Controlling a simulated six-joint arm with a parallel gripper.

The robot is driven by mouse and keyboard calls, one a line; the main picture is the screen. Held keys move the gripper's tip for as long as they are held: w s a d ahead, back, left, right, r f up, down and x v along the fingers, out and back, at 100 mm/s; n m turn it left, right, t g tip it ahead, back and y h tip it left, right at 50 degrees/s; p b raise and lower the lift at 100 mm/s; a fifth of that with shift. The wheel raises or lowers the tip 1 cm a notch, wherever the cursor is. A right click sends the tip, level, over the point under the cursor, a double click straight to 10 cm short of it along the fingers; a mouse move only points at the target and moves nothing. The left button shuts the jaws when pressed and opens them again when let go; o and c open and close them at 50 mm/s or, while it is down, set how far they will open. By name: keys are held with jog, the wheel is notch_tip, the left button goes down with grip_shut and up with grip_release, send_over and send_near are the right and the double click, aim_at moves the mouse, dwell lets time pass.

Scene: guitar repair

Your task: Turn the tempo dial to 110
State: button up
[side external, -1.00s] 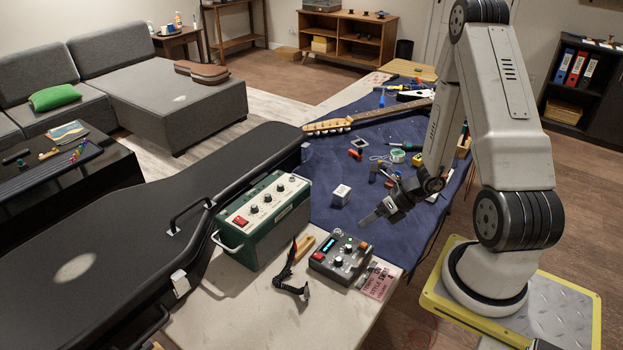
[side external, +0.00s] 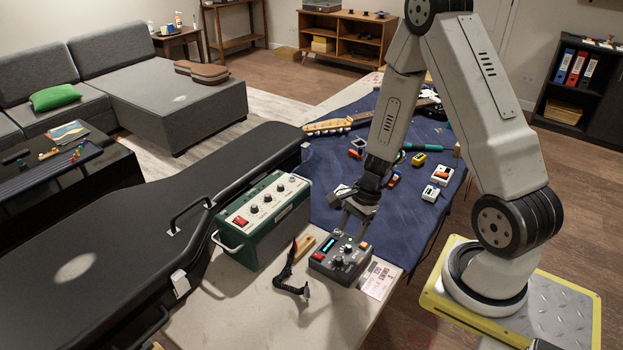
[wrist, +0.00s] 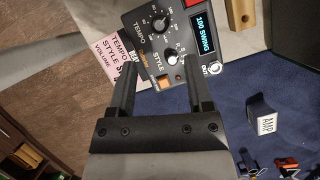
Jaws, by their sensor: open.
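The dark grey drum device (side external: 340,258) sits near the pale table's front end, beside the blue mat. In the wrist view, its blue-lit display (wrist: 202,34) appears to read "100 SWING". The black tempo dial (wrist: 160,20) is marked TEMPO and ringed with numbers. A smaller STYLE knob (wrist: 171,56) is below it in that view. My gripper (side external: 358,220) is above the device's back edge, pointing down. In the wrist view, my gripper (wrist: 162,62) is open and empty, its fingers spread either side of the STYLE area, short of the tempo dial. I cannot tell its height.
A pink card (side external: 378,280) lies right of the device. A black curved clamp-like tool (side external: 289,275) and the green amplifier (side external: 262,218) stand to its left. A cube marked AMP (wrist: 265,116) and small tools lie on the blue mat (side external: 330,160).

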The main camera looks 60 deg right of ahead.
aim_at(339, 259)
jog(key=shift+f, duration=0.2)
jog(key=shift+x, duration=3.7)
jog(key=shift+a, duration=0.15)
jog(key=shift+c, duration=0.2)
grip_shut()
